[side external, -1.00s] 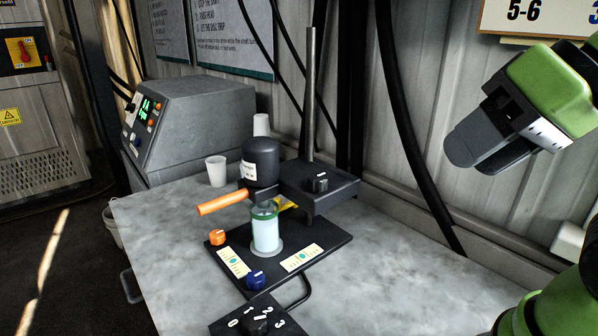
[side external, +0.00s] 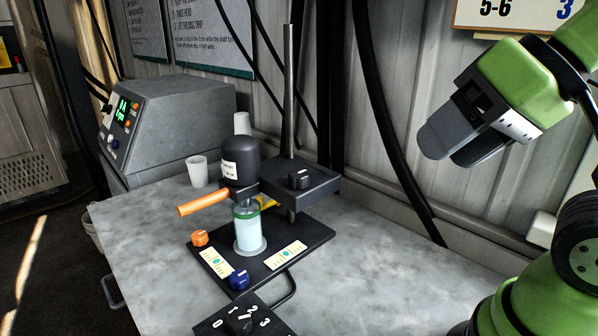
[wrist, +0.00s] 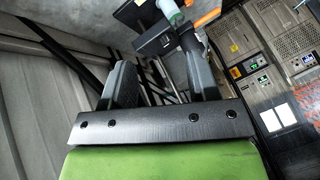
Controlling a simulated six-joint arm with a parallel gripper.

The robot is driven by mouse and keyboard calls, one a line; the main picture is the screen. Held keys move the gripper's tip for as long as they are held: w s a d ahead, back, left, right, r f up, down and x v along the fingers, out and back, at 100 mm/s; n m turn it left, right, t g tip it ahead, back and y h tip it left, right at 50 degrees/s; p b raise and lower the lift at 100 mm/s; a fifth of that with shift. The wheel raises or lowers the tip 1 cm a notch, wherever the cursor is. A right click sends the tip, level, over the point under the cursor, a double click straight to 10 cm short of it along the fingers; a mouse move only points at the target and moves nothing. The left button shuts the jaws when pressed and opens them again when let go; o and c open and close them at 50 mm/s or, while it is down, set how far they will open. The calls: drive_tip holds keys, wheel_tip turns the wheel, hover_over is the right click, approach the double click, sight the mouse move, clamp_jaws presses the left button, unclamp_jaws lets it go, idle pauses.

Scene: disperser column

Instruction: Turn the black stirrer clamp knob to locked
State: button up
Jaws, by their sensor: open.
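The black stirrer clamp knob (side external: 299,179) sits on top of the black clamp block (side external: 318,190) beside the upright steel rod (side external: 289,90). It has a pale mark on its top; whether that means locked cannot be read. The black stirrer motor (side external: 240,163), with an orange handle (side external: 204,201), is over a beaker of pale liquid (side external: 249,232). My gripper (side external: 450,152) is open and empty, high to the right of the knob and well apart from it. In the wrist view, the clamp block (wrist: 153,45) shows beyond the fingers.
The black base carries an orange knob (side external: 200,237) and a blue knob (side external: 239,279). A black numbered dial (side external: 239,324) is at the front. A grey control box (side external: 165,125) and a white cup (side external: 197,171) stand behind left. Black cables hang along the wall. The marble table is clear at right.

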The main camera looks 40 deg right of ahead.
drive_tip(key=shift+o, duration=0.3)
drive_tip(key=w+r+n+g, duration=0.2)
drive_tip(key=w+r+n, duration=0.1)
drive_tip(key=w+n, duration=0.2)
drive_tip(key=shift+w+r, duration=0.15)
drive_tip(key=shift+w, duration=0.4)
drive_tip(key=n+g+h, duration=0.2)
drive_tip(key=n+g, duration=0.3)
drive_tip(key=n, duration=0.8)
approach(296, 174)
drive_tip(key=shift+w, duration=0.1)
wheel_tip(296, 174, down, 10)
drive_tip(key=shift+r, duration=0.2)
drive_tip(key=c, duration=0.9)
